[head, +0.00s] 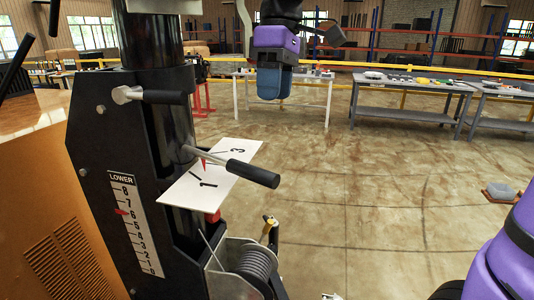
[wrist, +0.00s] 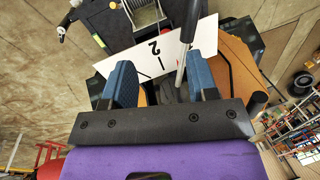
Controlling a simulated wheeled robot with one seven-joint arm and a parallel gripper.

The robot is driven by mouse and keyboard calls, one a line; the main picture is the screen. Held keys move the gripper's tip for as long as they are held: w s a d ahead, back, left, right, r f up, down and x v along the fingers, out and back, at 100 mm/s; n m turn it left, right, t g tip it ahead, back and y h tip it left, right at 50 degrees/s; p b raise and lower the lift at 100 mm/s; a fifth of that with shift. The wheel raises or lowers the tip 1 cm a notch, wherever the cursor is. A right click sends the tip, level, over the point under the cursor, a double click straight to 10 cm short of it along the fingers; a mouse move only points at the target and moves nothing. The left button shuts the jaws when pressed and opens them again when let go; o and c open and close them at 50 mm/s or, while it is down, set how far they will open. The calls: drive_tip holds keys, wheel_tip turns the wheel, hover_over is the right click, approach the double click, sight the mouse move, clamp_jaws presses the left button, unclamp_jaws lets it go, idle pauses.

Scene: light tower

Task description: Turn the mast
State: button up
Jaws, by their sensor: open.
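The black mast (head: 150,40) of the light tower stands upright at the left in the head view. Two metal handles with black grips stick out from it: an upper one (head: 165,96) and a lower one (head: 252,173). A white plate (head: 240,152) with numbers lies below the lower handle, with a red pointer (head: 204,164) over it near the 1. My gripper (head: 272,96) hangs above and beyond the handles, pointing down, apart from them. In the wrist view my gripper (wrist: 163,72) has its blue fingers spread. A grey rod (wrist: 184,55) appears between them, nearer the right finger; I cannot tell its depth.
A LOWER scale (head: 136,222) with a red marker near 6 is on the tower's side. A winch (head: 255,265) sits low at the front. Grey tables (head: 410,85) and a white table (head: 285,78) stand behind. The floor at the right is mostly clear.

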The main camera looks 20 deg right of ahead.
drive_tip(key=shift+r, duration=0.15)
wheel_tip(320, 180, up, 10)
drive_tip(key=w+d, duration=0.1)
drive_tip(key=shift+w+d+r, duration=0.2)
drive_tip(key=shift+w, duration=0.1)
drive_tip(key=shift+f, duration=0.1)
